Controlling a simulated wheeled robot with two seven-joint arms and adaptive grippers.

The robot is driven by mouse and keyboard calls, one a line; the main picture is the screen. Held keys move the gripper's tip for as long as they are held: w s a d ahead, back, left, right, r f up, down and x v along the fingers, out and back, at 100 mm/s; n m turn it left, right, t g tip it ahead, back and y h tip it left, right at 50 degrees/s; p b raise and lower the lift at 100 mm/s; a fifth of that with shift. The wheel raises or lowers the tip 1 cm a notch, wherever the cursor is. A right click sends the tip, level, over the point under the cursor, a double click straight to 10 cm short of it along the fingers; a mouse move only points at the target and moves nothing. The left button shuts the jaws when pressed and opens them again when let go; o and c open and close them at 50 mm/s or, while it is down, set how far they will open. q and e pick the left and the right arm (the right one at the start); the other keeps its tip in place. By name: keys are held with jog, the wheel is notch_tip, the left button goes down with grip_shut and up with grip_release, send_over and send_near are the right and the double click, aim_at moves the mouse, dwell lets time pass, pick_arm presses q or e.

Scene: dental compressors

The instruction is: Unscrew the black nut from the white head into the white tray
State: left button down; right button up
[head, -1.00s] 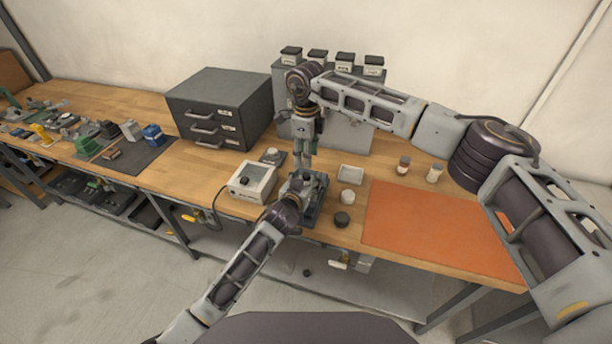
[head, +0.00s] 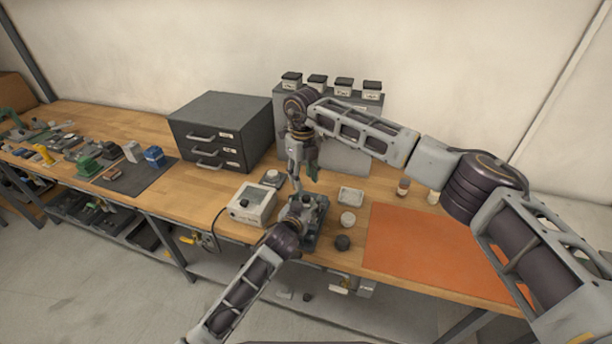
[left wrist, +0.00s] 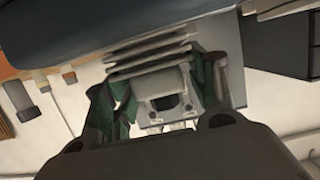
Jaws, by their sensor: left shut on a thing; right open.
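My left gripper (head: 305,206) reaches in low from the front and is shut on a grey finned part, probably the compressor head (left wrist: 163,88). In the left wrist view its green-padded fingers (left wrist: 158,95) lie on both sides of that part. My right gripper (head: 304,172) points down just above the compressor and behind my left gripper, with fingers spread and nothing visible between them. The white tray (head: 352,196) stands right of the compressor and looks empty.
An orange mat (head: 430,240) is clear. A grey drawer cabinet (head: 222,130) stands behind left.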

aim_at(306, 197)
jog(key=m, duration=0.7)
jog(key=shift+a+r, duration=0.1)
jog(key=shift+a, duration=0.05)
jog(key=m, duration=1.4)
jog(key=shift+d, duration=0.2)
jog(key=m, duration=0.7)
jog(key=shift+w+d+f, duration=0.1)
jog(key=shift+d+f, duration=0.1)
jog(key=shift+d, duration=0.15)
jog(key=shift+f, duration=0.1)
jog(key=shift+f, duration=3.9)
